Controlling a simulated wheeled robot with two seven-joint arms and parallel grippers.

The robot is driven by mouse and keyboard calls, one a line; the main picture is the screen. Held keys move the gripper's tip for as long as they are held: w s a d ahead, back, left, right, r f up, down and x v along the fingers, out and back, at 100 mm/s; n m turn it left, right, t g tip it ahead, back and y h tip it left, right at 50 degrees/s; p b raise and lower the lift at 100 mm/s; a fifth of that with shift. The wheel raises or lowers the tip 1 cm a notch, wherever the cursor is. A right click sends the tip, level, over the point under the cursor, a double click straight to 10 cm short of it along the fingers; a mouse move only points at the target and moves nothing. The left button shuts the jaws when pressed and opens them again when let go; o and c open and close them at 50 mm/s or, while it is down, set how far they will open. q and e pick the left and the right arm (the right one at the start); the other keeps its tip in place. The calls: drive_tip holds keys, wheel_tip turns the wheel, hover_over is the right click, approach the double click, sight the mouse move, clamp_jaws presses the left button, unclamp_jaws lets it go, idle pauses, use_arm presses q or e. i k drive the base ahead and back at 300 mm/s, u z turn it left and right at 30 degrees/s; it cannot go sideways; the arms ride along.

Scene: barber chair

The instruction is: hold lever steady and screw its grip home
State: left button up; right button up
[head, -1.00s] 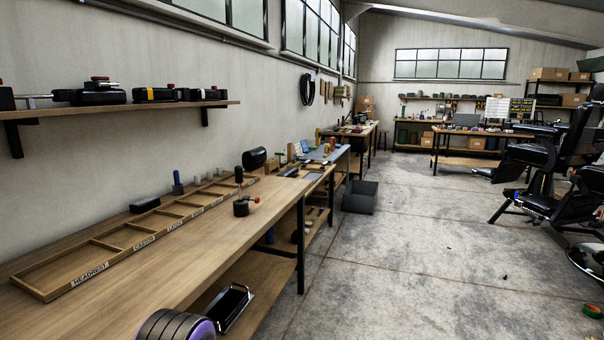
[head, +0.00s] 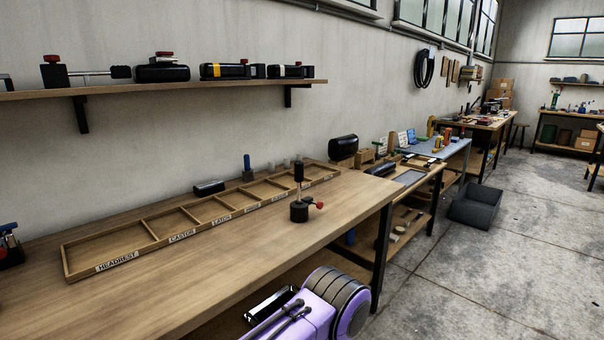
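A small black fixture (head: 299,211) stands on the wooden bench, right of centre. An upright lever rises from it with a dark grip (head: 299,172) at its top, and a red knob sticks out to its right. I cannot tell from here how far the grip is screwed on. Neither gripper is in view. A purple arm link of mine with a grey ribbed joint shows at the bottom, in front of the bench edge.
A divided wooden tray (head: 157,246) with labels such as HEADREST lies along the bench back. A wall shelf (head: 180,88) holds black parts. A grey bin (head: 477,207) stands on the floor.

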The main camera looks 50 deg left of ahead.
sight(298, 165)
drive_tip(key=u, duration=0.45)
drive_tip(key=i, duration=0.85)
drive_tip(key=u, duration=0.65)
